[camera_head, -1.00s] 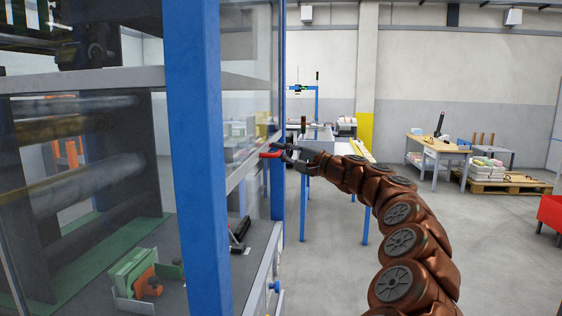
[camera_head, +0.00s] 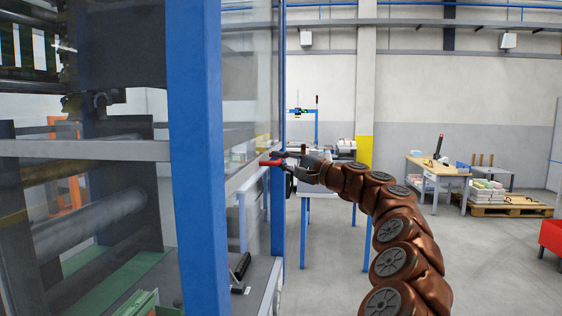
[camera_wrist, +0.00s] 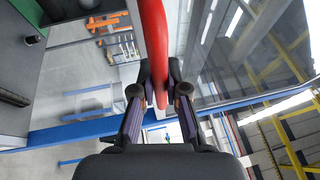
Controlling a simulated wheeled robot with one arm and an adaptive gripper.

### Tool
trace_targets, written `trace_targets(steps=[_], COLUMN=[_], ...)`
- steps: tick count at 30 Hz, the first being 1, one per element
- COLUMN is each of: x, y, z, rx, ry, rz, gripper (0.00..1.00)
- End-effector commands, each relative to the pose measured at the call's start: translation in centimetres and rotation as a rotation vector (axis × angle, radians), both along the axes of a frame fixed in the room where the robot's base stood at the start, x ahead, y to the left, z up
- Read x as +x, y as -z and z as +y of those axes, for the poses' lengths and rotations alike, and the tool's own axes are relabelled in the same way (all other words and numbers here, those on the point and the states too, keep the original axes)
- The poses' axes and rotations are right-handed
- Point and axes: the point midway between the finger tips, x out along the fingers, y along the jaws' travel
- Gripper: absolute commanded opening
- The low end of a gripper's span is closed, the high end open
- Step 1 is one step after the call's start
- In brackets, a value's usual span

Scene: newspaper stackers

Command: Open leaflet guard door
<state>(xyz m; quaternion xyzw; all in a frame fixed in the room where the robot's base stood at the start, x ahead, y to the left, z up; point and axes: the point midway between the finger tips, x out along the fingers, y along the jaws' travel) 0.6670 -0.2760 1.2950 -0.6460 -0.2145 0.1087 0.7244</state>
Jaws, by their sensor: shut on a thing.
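The leaflet guard door (camera_head: 251,100) is a clear panel with a grey rail, between blue posts on the machine at the left of the head view. A red handle (camera_head: 268,163) sticks out from it near the far blue post. My gripper (camera_head: 281,161) is at the handle. In the wrist view the red handle (camera_wrist: 154,45) runs down between the two fingers of my gripper (camera_wrist: 158,90), which are shut on it. The head view does not show clearly whether the door stands ajar.
A blue post (camera_head: 200,150) stands close on the left. A black stapler-like tool (camera_head: 239,268) lies on the machine's ledge. Tables (camera_head: 438,172) and a loaded pallet (camera_head: 505,205) stand at the back right.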

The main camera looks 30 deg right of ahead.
Motion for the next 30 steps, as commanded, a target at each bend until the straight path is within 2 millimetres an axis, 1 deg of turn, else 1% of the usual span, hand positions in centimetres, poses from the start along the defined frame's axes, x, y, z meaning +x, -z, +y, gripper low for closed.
trace_targets(steps=[4, 5, 9, 12, 20, 23, 26, 30], x=[-0.1, -0.1, 0.0, 0.0, 0.0, -0.3, -1.1, -2.8], y=[-0.1, -0.1, -0.1, 0.0, 0.0, 0.0, 0.0, 0.4], z=[-0.2, -0.1, -0.1, 0.0, 0.0, -0.1, -0.5, -1.4], rx=[0.001, 0.001, 0.000, 0.000, 0.000, 0.000, 0.000, 0.002], ry=[0.003, 0.003, 0.001, 0.000, -0.001, 0.000, 0.000, 0.000], rz=[-0.003, -0.003, -0.002, -0.001, -0.001, -0.001, -0.003, -0.004], gripper=[0.00, 0.16, 0.30, 0.39, 0.39, 0.39, 0.39, 0.39])
